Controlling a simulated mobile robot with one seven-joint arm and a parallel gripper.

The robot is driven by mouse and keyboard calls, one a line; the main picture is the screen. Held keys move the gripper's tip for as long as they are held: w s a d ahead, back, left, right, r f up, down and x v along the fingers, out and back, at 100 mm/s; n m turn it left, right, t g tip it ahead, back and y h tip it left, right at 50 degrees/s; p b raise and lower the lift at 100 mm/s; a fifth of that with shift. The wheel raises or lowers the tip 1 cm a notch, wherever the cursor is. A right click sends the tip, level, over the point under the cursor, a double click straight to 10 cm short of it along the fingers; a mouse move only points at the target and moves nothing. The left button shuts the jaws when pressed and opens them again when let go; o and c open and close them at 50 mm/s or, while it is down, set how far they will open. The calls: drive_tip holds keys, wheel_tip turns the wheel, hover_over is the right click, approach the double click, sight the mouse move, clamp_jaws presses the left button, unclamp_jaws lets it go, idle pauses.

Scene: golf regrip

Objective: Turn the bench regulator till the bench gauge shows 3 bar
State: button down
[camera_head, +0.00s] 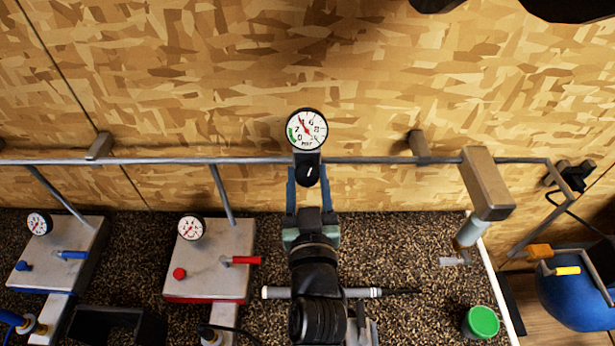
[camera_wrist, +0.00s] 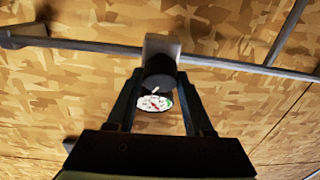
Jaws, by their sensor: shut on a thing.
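The bench gauge (camera_head: 305,129) is a round white dial on the pipe along the back wall. Its red needle points up and slightly left, near the 4; the exact reading is too small to tell. A green band shows at the dial's left. The bench regulator (camera_head: 307,175) is a black knob with a white mark just below the gauge. My gripper (camera_head: 308,183) reaches up from below and is shut on this knob, one finger on each side. In the wrist view the knob (camera_wrist: 159,77) sits between the fingertips, with the dial (camera_wrist: 154,103) partly visible below it.
Two grey boxes with small gauges, one with a red lever (camera_head: 246,260) and one with a blue lever (camera_head: 71,255), stand on the bench at left. A golf club shaft (camera_head: 275,293) lies behind my arm. A green-lidded tub (camera_head: 481,322) and blue tank (camera_head: 575,295) are at right.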

drive_tip(key=shift+f+n+b, duration=0.3)
drive_tip(key=shift+n+b, duration=0.1)
drive_tip(key=shift+b, duration=1.15)
drive_tip(key=n+y+b, duration=0.1)
drive_tip(key=b, duration=0.2)
drive_tip(key=shift+n+b, duration=0.4)
drive_tip(key=n+y+b, duration=0.1)
drive_tip(key=n+b, duration=0.1)
drive_tip(key=b, duration=0.1)
drive_tip(key=shift+d+r+g, duration=0.1)
drive_tip(key=shift+r+g, duration=0.05)
drive_tip(key=shift+g, duration=0.25)
drive_tip(key=shift+r+n+y+b, duration=0.2)
drive_tip(key=shift+n+y+b, duration=0.15)
drive_tip(key=shift+n, duration=0.25)
drive_tip(key=shift+c, duration=1.4)
unclamp_jaws()
